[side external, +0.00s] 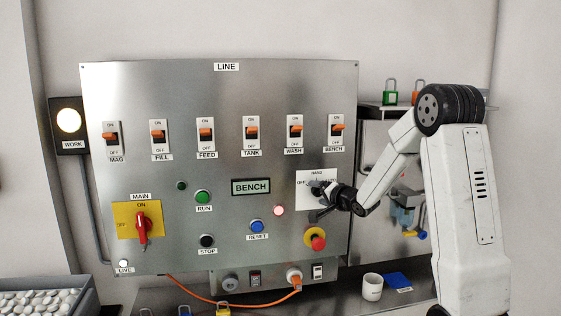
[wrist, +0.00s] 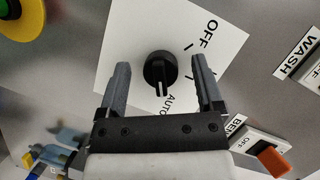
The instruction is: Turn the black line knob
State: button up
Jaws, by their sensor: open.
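The black line knob (wrist: 159,70) sits on a white plate (wrist: 120,35) in the wrist view; the words OFF and AUTO show on the plate. The knob's pointer is toward AUTO in that view. My gripper (wrist: 160,68) is open, with one finger on each side of the knob and a gap visible on both sides. In the side external view, the plate (side external: 304,199) is at the panel's right, and my gripper (side external: 322,192) is in front of it and hides much of the knob.
A red emergency button on a yellow ring (side external: 315,239) is just below my gripper. A row of orange toggle switches (side external: 251,132) runs above. A red main switch (side external: 142,225) is at the left. A white mug (side external: 372,287) stands on the bench below my arm.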

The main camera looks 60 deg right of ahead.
grip_shut()
dwell(0.5)
jog(key=shift+n+g+h, duration=0.6)
jog(key=shift+n+g, duration=0.6)
jog(key=shift+n, duration=1)
jog(key=shift+w+a+n+g+h, duration=0.1)
jog(key=shift+n+g+h, duration=0.7)
jog(key=shift+n+g, duration=0.85)
jog(key=shift+n+g+h, duration=0.45)
jog(key=shift+n+h, duration=0.85)
jog(key=shift+n, duration=1.15)
jog(key=n+g+h, duration=0.1)
jog(key=n+h, duration=0.1)
jog(key=n, duration=0.2)
